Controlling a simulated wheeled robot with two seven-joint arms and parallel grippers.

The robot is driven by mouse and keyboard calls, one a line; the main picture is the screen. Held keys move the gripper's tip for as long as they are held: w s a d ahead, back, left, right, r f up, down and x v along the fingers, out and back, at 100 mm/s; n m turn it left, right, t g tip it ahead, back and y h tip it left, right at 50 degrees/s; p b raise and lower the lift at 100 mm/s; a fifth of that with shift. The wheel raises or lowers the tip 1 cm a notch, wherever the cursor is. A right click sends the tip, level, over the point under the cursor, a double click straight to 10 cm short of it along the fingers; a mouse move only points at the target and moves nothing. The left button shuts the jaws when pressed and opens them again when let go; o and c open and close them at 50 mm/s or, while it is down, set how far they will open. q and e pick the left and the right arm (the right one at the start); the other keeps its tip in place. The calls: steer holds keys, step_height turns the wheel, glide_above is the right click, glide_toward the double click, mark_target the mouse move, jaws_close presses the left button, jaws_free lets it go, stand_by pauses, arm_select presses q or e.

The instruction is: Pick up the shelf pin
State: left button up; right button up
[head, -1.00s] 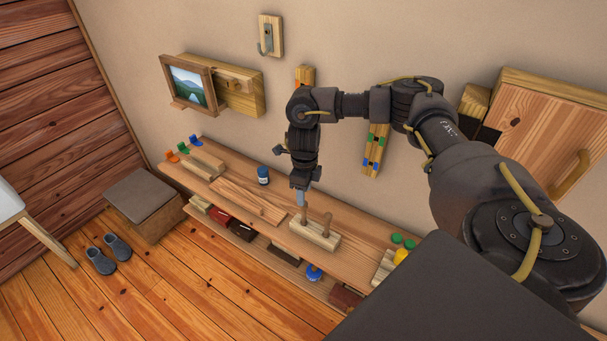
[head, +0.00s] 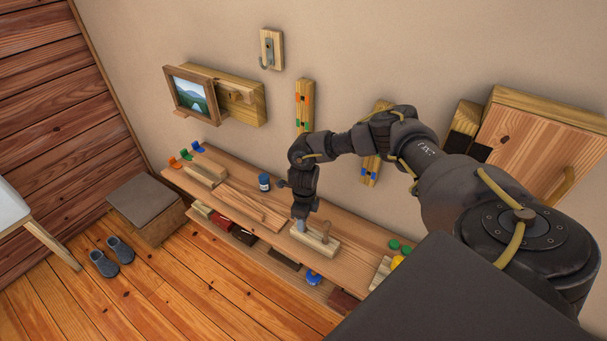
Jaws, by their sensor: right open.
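A pale wooden block (head: 318,243) lies on the long wall shelf, with upright wooden pins in it. The right-hand pin (head: 326,230) stands clear in the block. The left-hand pin is hidden behind my right gripper (head: 300,226), so I cannot tell whether the fingers touch it. My right gripper points down at the left end of the block, its jaws open and its fingertips close to the block's top. My left gripper is out of view.
The long shelf (head: 245,215) also bears a dark blue jar (head: 264,182), wooden strips and small coloured pieces at its left end. Yellow and green pieces lie at its right. A lower shelf runs beneath. A framed picture (head: 192,95) is on the wall above.

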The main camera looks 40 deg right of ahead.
steer(key=c, duration=1)
steer(key=shift+r, duration=0.1)
steer(key=shift+r+b, duration=0.35)
steer(key=shift+b, duration=0.2)
step_height(320, 180, up, 2)
steer(key=shift+a+r+b, duration=0.15)
steer(key=shift+b, duration=0.65)
steer(key=s+a+r+b, duration=0.1)
steer(key=s+a+r, duration=0.1)
steer(key=a+r, duration=0.1)
steer(key=s+a+r+b, duration=0.1)
steer(key=s+a+r, duration=0.2)
steer(key=a, duration=0.1)
steer(key=s+a+r, duration=0.2)
steer(key=a+r, duration=0.2)
steer(key=shift+s+a+b, duration=0.2)
steer(key=shift+a+b, duration=0.15)
steer(key=shift+b, duration=0.05)
